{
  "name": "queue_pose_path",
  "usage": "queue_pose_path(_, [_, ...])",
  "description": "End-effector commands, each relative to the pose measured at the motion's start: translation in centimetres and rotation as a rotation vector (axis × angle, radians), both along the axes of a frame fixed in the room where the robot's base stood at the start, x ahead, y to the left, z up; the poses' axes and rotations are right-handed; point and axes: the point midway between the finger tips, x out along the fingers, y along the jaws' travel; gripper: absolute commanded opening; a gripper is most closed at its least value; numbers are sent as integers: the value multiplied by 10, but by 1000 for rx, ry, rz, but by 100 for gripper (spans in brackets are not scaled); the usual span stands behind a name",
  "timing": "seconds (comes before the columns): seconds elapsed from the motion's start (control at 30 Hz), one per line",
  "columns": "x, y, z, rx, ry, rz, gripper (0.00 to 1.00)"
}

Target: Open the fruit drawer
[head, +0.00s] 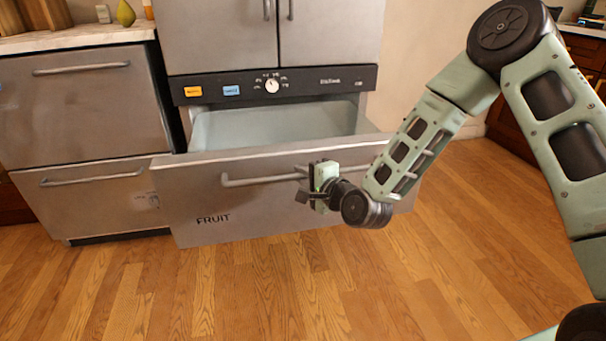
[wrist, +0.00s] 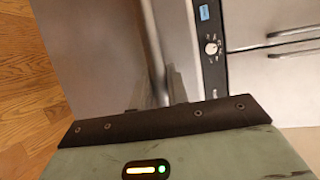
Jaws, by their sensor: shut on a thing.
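The fruit drawer (head: 190,205) is a wide steel drawer marked FRUIT, low in the fridge unit. It stands pulled out, and its pale inner bin (head: 270,125) shows from above. A horizontal bar handle (head: 255,180) runs across its front. My gripper (head: 306,183) is at the right part of this handle and is shut on it. In the wrist view the drawer front (wrist: 95,50) shows beyond the dark edge of my gripper (wrist: 165,120). The fingertips and their contact with the handle are hidden there.
Above the drawer is a black control panel (head: 310,84) with a dial and orange and blue labels. Fridge doors (head: 220,35) above it are shut. A steel two-drawer unit (head: 75,110) stands at the left under a counter (head: 70,40). The wooden floor (head: 260,290) in front is clear.

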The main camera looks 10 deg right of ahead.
Motion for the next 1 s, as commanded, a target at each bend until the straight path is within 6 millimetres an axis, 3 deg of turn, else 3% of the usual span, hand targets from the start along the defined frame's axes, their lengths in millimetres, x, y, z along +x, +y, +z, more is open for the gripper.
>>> queue_pose_path(0.27, [0,-1,-1,-1,1,-1,0])
queue_pose_path(0.3, [0,-1,-1,-1,1,-1,24])
queue_pose_path(0.37, [0,-1,-1,-1,1,-1,38])
queue_pose_path(0.77, [-7,-4,2,-1,1,-1,38])
queue_pose_path(1.0, [-48,-21,11,-1,4,-1,38])
